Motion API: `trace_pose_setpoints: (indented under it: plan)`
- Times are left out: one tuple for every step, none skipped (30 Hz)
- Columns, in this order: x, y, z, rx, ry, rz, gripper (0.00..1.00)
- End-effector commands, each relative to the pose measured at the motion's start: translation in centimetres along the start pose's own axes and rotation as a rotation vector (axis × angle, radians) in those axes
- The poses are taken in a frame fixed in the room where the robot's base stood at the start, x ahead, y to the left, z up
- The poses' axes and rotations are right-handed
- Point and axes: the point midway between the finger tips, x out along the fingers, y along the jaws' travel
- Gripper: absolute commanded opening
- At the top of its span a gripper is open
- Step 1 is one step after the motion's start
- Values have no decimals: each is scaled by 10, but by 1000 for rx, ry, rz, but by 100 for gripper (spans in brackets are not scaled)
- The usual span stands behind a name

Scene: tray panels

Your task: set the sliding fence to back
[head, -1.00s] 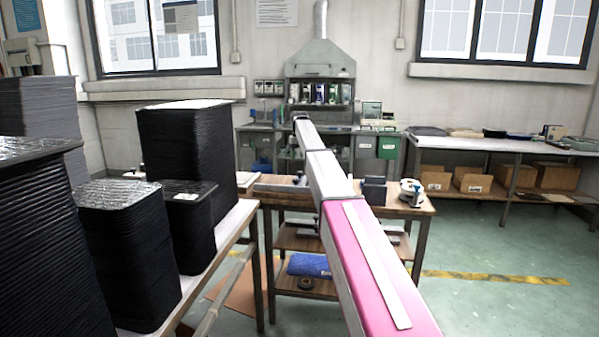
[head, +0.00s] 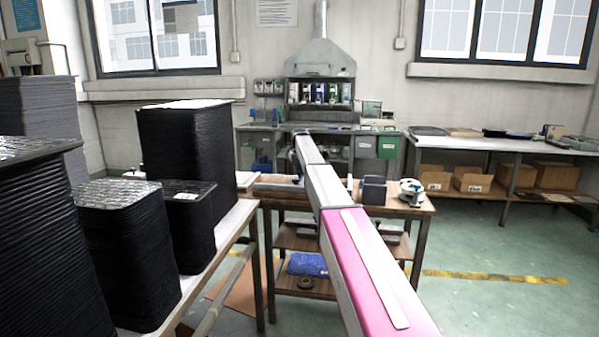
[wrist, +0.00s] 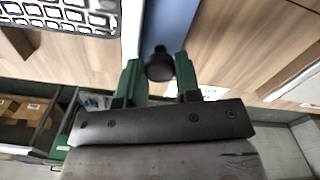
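In the wrist view my gripper (wrist: 160,80) has two green fingers, one on each side of a dark round knob (wrist: 158,64). The fingers stand apart, with a narrow gap visible beside the knob, so I see no firm hold. A blue-grey strip (wrist: 175,22), possibly the sliding fence, runs away beyond the knob over a wooden surface. In the head view my pink and grey arm reaches over the wooden bench (head: 415,206) and hides its middle. The gripper's fingers and the knob cannot be made out there.
A dark grey block (head: 373,190) and a white and blue roll-like item (head: 411,190) sit on the bench, right of my arm. Black stacks (head: 188,150) stand on a table at the left.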

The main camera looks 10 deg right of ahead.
Motion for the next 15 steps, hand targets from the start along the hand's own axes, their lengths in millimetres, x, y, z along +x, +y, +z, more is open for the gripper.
trace_pose_setpoints:
  plan:
    - [0, 0, 0, 0, 0, 0, 0]
    - [0, 0, 0, 0, 0, 0, 0]
    - [0, -2, -1, 0, 0, 0, 0]
    - [0, -4, -2, -1, 0, 0, 0]
    - [0, -8, -4, -2, 0, 0, 0]
    - [0, -15, -7, -3, 0, 0, 0]
    - [0, -21, -10, -3, -1, -1, 0]
    - [0, -28, -14, -3, -1, -1, 0]
    - [0, -39, -18, -3, -1, -1, 0]
    - [0, -47, -22, -4, -1, -1, 0]
    - [0, -56, -26, -5, -2, -1, 0]
    - [0, -67, -30, -4, -2, -1, 0]
    - [0, -75, -34, -3, -2, -1, 0]
    - [0, -84, -37, -4, -2, -1, 0]
    - [0, -94, -42, -4, -2, -1, 0]
